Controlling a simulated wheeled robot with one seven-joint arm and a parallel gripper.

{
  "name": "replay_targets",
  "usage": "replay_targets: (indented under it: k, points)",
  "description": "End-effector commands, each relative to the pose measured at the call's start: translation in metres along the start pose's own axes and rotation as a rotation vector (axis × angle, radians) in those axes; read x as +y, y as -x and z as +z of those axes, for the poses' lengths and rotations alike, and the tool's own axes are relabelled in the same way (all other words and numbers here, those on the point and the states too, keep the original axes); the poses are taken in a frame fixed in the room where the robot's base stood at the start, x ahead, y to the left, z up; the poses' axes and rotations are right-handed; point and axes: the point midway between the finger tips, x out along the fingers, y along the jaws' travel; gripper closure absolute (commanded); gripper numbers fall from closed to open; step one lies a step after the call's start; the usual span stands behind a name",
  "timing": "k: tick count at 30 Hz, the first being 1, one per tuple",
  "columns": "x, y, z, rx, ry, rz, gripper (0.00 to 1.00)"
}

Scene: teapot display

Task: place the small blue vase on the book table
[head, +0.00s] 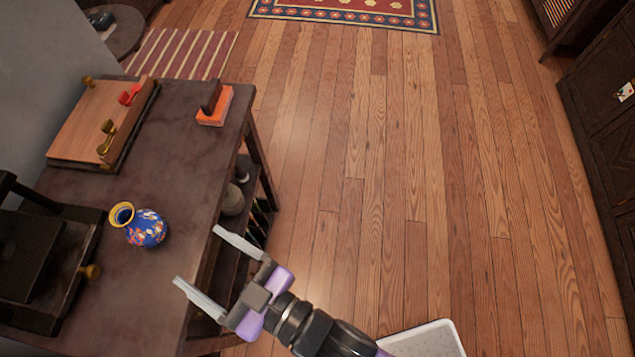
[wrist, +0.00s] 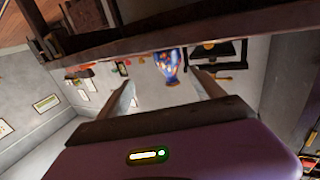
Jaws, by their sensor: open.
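The small blue vase (head: 146,227) has a gold rim and colourful flower patterns. In the wrist view the vase (wrist: 168,66) shows beyond and between the two fingertips (wrist: 161,80). I cannot tell which piece of furniture is the book table.
A wooden board with gold knobs (head: 105,120) and an orange block with a dark piece (head: 215,104) lie farther back on the table. A dark stand (head: 45,262) is left of the vase. Shelves under the table hold vessels (head: 233,200). Open wooden floor (head: 400,180) lies right.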

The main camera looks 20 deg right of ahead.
Motion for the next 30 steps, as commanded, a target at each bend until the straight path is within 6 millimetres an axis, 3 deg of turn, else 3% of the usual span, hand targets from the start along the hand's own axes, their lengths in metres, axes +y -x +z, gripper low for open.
replay_targets:
  k: [5,9,13,18,24,30]
  points:
    - [0.059,0.067,0.02,-0.058,-0.022,0.152,0.22]
    - [0.1,0.137,0.026,-0.106,-0.044,0.302,0.22]
    - [0.124,0.2,0.022,-0.149,-0.062,0.44,0.22]
    - [0.137,0.273,0.007,-0.201,-0.084,0.607,0.22]
    - [0.138,0.319,-0.011,-0.237,-0.099,0.726,0.22]
    - [0.138,0.33,-0.016,-0.248,-0.103,0.756,0.22]
